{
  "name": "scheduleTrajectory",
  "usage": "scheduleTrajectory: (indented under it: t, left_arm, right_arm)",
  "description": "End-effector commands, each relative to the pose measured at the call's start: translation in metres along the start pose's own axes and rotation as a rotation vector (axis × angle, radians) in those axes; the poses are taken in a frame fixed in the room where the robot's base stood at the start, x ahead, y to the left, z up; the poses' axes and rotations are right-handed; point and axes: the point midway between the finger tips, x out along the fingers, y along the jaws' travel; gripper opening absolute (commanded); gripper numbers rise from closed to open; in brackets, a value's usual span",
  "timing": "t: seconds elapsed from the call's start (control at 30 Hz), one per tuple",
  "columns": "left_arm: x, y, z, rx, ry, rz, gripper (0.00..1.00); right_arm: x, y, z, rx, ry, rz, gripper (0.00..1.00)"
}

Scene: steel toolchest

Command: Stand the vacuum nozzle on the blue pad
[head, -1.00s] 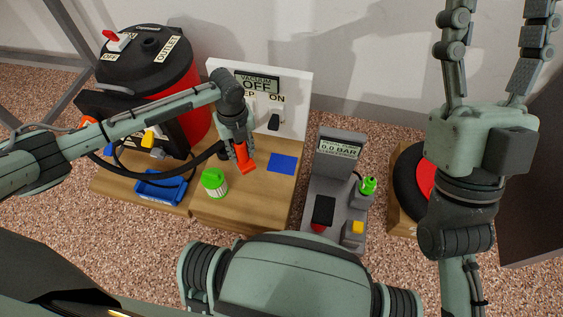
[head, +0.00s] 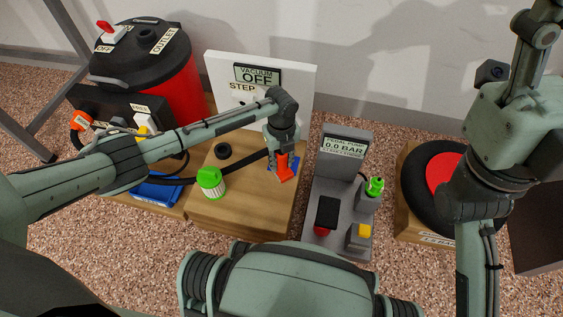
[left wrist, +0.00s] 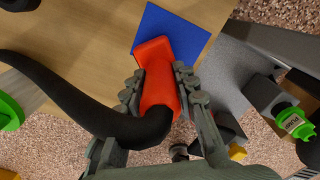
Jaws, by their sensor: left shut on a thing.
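The orange vacuum nozzle (head: 284,168) is in my left gripper (head: 281,150), over the blue pad (head: 299,159) on the wooden bench. In the left wrist view the fingers close on both sides of the nozzle (left wrist: 158,75), with a black hose running from its near end. The nozzle's far end overlaps the blue pad (left wrist: 194,42) there, and part of the pad is hidden under it. I cannot tell whether the nozzle touches the pad.
A green-capped jar (head: 211,183) and a black ring (head: 222,150) stand left of the pad. The vacuum panel (head: 297,95) reads OFF behind it. A grey pedal pump (head: 336,215) stands close on the right. The red vacuum drum (head: 185,95) and blue tray (head: 157,191) are left.

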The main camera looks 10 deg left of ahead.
Motion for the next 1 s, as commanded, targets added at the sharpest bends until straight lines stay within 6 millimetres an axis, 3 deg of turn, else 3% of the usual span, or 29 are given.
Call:
scheduleTrajectory:
  t: [0.37,0.4,0.53,0.83,1.0]
  left_arm:
    - [0.004,-0.001,0.0,0.0,0.0,-0.002,0.0]
    - [0.003,-0.001,0.0,0.0,0.0,-0.002,0.33]
    - [0.003,-0.001,0.0,0.0,0.0,-0.002,0.49]
    - [0.001,-0.001,0.0,0.0,0.0,-0.002,0.49]
    - [-0.018,-0.001,0.001,0.001,-0.001,-0.004,0.49]
  right_arm:
    - [0.0,0.0,0.0,-0.001,0.002,-0.003,0.55]
    - [0.001,0.0,0.0,-0.001,0.002,-0.004,0.55]
    - [0.001,0.0,0.0,-0.001,0.002,-0.004,0.55]
    - [0.002,0.0,0.0,-0.001,0.003,-0.004,0.55]
    - [0.009,0.0,-0.004,-0.001,0.009,-0.001,0.55]
